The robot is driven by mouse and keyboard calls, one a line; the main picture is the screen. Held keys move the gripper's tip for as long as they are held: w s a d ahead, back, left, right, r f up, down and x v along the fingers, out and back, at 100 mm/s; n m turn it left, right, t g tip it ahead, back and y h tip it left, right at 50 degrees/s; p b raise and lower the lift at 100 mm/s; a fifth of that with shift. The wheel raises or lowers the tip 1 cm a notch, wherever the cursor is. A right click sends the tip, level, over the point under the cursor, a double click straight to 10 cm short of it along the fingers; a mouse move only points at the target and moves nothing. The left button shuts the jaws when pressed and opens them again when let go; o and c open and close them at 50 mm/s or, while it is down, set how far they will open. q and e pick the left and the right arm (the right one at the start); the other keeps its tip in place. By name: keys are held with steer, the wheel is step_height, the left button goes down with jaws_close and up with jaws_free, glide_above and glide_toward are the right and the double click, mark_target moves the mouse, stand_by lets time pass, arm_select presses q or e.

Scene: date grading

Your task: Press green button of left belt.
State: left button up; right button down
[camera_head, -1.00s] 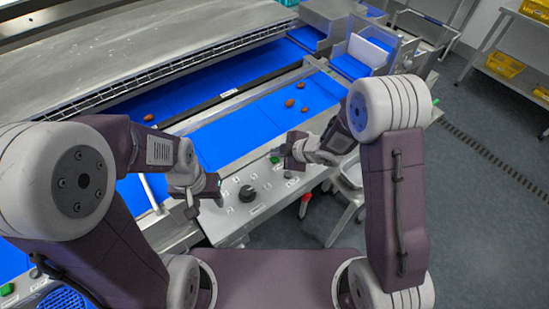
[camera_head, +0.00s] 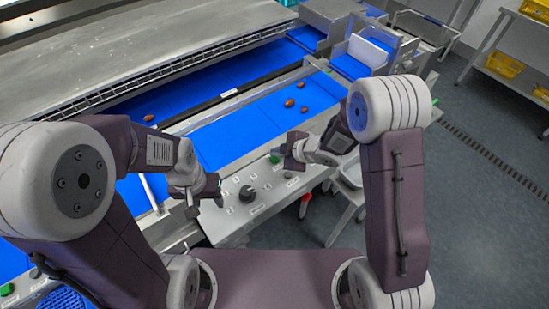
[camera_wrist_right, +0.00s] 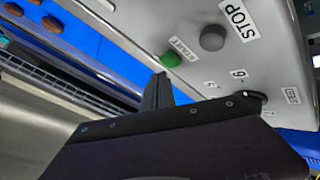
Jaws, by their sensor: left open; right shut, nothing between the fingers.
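A green button (camera_head: 275,158) sits on the control panel in the middle of the head view. In the right wrist view, the green button (camera_wrist_right: 171,60) has a START label beside it. My right gripper (camera_head: 290,152) is shut and empty, above the panel close to this button. In the right wrist view its fingertips (camera_wrist_right: 160,80) are just below the button in the picture; contact cannot be told. Another green button (camera_head: 8,289) is at the bottom left edge of the head view. My left gripper (camera_head: 207,200) is open and empty, near the panel's left end.
The panel also carries a grey button (camera_wrist_right: 212,37) with a STOP label and a black knob (camera_head: 247,193). A blue belt (camera_head: 225,135) with several brown dates (camera_head: 289,103) runs behind it. A blue basket (camera_head: 65,299) is at the bottom left.

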arm_select(q)
steer(key=shift+f, duration=0.15)
arm_select(e)
steer(key=shift+f, duration=0.15)
arm_select(q)
steer(key=shift+f+b, duration=0.2)
steer(key=shift+b, duration=0.2)
arm_select(e)
steer(key=shift+f, duration=0.25)
